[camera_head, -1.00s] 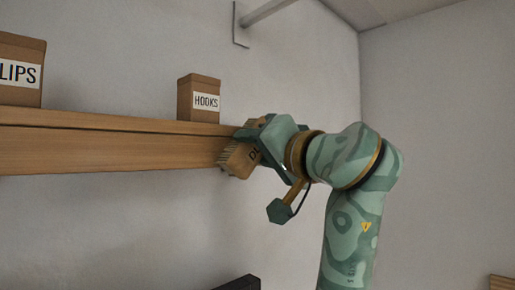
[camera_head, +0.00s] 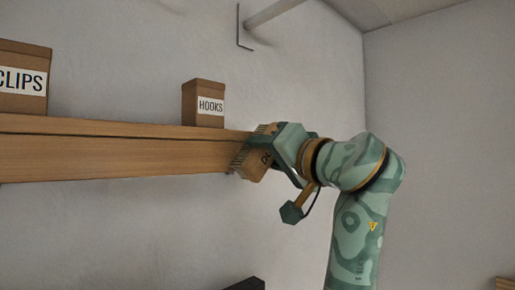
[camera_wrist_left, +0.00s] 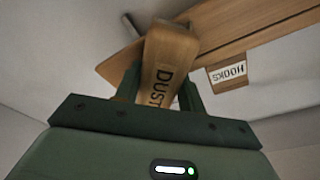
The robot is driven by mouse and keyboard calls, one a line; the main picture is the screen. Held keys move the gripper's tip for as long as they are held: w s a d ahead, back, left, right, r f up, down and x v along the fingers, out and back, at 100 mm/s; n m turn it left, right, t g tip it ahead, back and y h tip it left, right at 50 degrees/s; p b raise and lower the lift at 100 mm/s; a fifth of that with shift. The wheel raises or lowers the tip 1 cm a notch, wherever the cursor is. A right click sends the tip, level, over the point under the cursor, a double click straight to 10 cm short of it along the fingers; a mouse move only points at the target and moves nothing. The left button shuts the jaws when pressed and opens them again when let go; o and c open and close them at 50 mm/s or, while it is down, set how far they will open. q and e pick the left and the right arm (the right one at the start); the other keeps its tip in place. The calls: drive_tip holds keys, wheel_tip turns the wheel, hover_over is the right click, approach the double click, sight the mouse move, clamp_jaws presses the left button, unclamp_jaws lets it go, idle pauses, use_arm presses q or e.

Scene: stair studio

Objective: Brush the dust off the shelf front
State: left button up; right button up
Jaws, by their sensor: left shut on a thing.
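The wooden shelf (camera_head: 110,158) runs in from the left along the wall; its front face is bare wood, and I cannot make out dust on it. My left gripper (camera_head: 272,150) is shut on a wooden brush (camera_head: 254,163) at the shelf's right end. The brush's pale bristles point left, toward the shelf end; I cannot tell whether they touch it. In the left wrist view the brush (camera_wrist_left: 168,62) stands between the fingers with "DUST" lettered on it, and the shelf (camera_wrist_left: 255,25) lies beyond. My right gripper is in neither view.
A cardboard box marked HOOKS (camera_head: 203,104) stands on the shelf near its right end. A box marked CLIPS (camera_head: 24,78) stands farther left. A grey pipe or rail (camera_head: 272,12) is fixed to the wall above. A dark object (camera_head: 245,284) shows at the bottom edge.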

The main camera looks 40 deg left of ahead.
use_arm(q)
drive_tip(key=shift+w, duration=0.65)
drive_tip(key=shift+s+a+f+b, duration=0.15)
drive_tip(key=shift+s+b, duration=0.45)
drive_tip(key=shift+s, duration=0.55)
drive_tip(key=shift+s+a+r, duration=0.1)
drive_tip(key=shift+s+r, duration=0.1)
drive_tip(key=shift+s, duration=0.7)
drive_tip(key=v, duration=0.5)
drive_tip(key=shift+w+d+r+b, duration=0.2)
drive_tip(key=shift+d+b, duration=0.15)
drive_tip(key=shift+d, duration=0.1)
drive_tip(key=shift+d, duration=0.1)
